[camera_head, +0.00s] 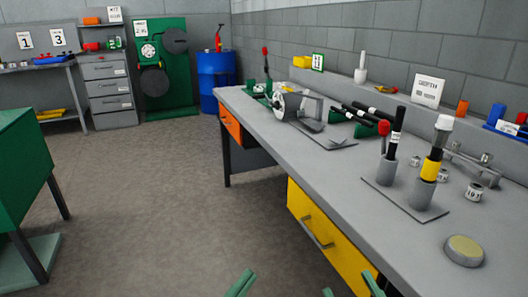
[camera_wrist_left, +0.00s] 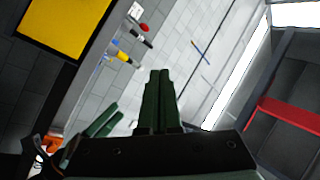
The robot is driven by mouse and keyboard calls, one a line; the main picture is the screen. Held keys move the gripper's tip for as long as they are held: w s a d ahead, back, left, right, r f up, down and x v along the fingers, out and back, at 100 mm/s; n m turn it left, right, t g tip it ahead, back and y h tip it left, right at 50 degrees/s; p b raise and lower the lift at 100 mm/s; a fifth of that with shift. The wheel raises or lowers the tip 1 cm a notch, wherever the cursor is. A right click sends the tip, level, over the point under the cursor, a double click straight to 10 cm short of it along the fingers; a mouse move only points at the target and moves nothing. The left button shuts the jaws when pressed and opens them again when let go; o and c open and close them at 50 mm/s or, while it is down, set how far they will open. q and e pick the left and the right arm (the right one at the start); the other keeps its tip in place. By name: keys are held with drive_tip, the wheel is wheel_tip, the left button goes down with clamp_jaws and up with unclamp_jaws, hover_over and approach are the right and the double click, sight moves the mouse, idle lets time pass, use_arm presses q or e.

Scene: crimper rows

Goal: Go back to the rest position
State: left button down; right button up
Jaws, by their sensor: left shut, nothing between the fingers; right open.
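My left gripper (camera_head: 240,284) shows as green fingertips at the bottom edge of the head view, over the floor in front of the bench. In the left wrist view my left gripper (camera_wrist_left: 160,100) has its green fingers together with nothing between them. My right gripper (camera_head: 351,288) is at the bottom of the head view, its two green fingertips apart and empty, beside the yellow drawer. Green fingers to the left in the left wrist view look like my right gripper (camera_wrist_left: 104,122). Neither gripper touches anything that I can see.
The long grey workbench (camera_head: 300,137) runs along the right, with a yellow drawer (camera_head: 322,238) in front. Two upright tools in grey holders (camera_head: 386,172) stand on it near a round pad (camera_head: 464,250). A green table (camera_head: 20,150) stands at left. The floor (camera_head: 150,200) between is clear.

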use_arm(q)
drive_tip(key=s+a+r+n+t+y, duration=0.35)
drive_tip(key=s+a+n+y, duration=0.3)
drive_tip(key=a+n, duration=0.3)
drive_tip(key=s+a+f+n+g+y+p, duration=0.1)
drive_tip(key=f+g+p, duration=0.4)
drive_tip(key=p, duration=0.7)
drive_tip(key=s+a+f+n+g+y+p, duration=0.2)
drive_tip(key=s+f+n+g+y+p, duration=0.1)
drive_tip(key=p, duration=0.9)
drive_tip(key=s+f+g+y, duration=0.1)
drive_tip(key=s+f+g, duration=0.1)
drive_tip(key=s+g, duration=0.1)
drive_tip(key=shift+s+a+f, duration=0.15)
drive_tip(key=shift+a, duration=0.1)
use_arm(e)
drive_tip(key=s+d+f+m+g+h, duration=0.3)
drive_tip(key=s+f+g, duration=0.5)
drive_tip(key=f+g, duration=0.3)
drive_tip(key=shift+s+m+h, duration=0.2)
drive_tip(key=shift+m+h, duration=0.7)
drive_tip(key=shift+h, duration=0.2)
drive_tip(key=shift+o, duration=0.2)
drive_tip(key=shift+a, duration=0.1)
